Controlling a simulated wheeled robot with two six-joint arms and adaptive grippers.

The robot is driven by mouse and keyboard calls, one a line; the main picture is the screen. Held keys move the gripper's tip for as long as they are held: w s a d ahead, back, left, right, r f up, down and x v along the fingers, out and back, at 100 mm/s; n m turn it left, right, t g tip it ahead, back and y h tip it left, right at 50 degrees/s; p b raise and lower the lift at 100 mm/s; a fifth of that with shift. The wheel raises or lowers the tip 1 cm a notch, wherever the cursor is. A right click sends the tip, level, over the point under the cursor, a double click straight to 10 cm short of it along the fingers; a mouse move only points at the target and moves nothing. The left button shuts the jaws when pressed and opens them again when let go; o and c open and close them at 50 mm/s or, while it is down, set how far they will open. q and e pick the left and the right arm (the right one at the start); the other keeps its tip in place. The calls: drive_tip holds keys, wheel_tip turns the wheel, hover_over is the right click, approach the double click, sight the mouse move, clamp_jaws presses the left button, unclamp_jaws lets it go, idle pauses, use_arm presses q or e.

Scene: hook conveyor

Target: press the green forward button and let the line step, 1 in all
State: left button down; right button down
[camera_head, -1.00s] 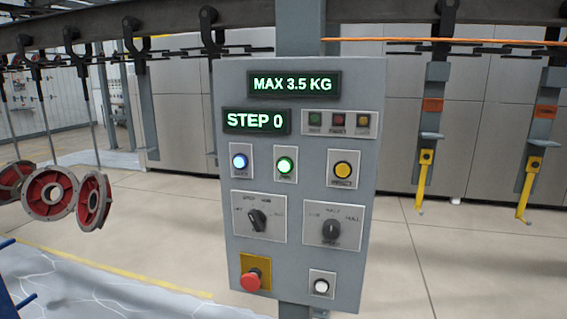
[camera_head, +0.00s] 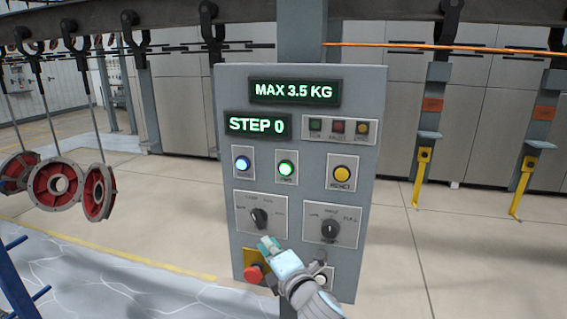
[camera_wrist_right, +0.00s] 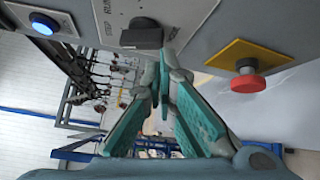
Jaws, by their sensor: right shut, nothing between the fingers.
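The grey control panel (camera_head: 310,105) stands upright in front of me. The lit green button (camera_head: 286,169) is in its upper middle, right of the lit blue button (camera_head: 242,163). The display (camera_head: 257,126) reads STEP 0. My right gripper (camera_head: 266,243) is shut and empty, in front of the lower part of the panel, below the left selector knob (camera_head: 259,217) and below the green button. In the right wrist view its closed teal fingers (camera_wrist_right: 163,85) point towards the panel's edge; the blue button (camera_wrist_right: 44,23) shows there, but the green one does not. My left gripper is out of view.
A red emergency stop (camera_head: 253,273) on a yellow plate is just beside my right gripper. A yellow button (camera_head: 342,174) and a right knob (camera_head: 330,229) are also on the panel. Red round parts (camera_head: 58,186) hang from hooks on the left. Yellow hangers (camera_head: 421,165) hang on the right.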

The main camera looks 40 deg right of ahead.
sight(285, 169)
drive_tip(key=s+a+r+n+t, duration=0.1)
drive_tip(key=s+r+n, duration=0.1)
drive_tip(key=r, duration=0.6)
drive_tip(key=s+a+r+n+t+p, duration=0.1)
drive_tip(key=s+a+r+n+t, duration=0.1)
drive_tip(key=r, duration=0.5)
drive_tip(key=shift+s+a+r+t, duration=0.25)
drive_tip(key=shift+s+r+t, duration=0.05)
drive_tip(key=shift+s+r, duration=0.1)
drive_tip(key=shift+w+f, duration=0.1)
drive_tip(key=shift+w+d+b, duration=0.65)
drive_tip(key=shift+w+d, duration=0.15)
drive_tip(key=shift+d, duration=0.4)
drive_tip(key=shift+w+d+b, duration=0.6)
drive_tip(key=shift+w+d, duration=0.25)
drive_tip(key=shift+d, duration=0.35)
drive_tip(key=shift+w+d+b, duration=0.65)
drive_tip(key=shift+w+d, duration=0.15)
drive_tip(key=shift+d, duration=0.4)
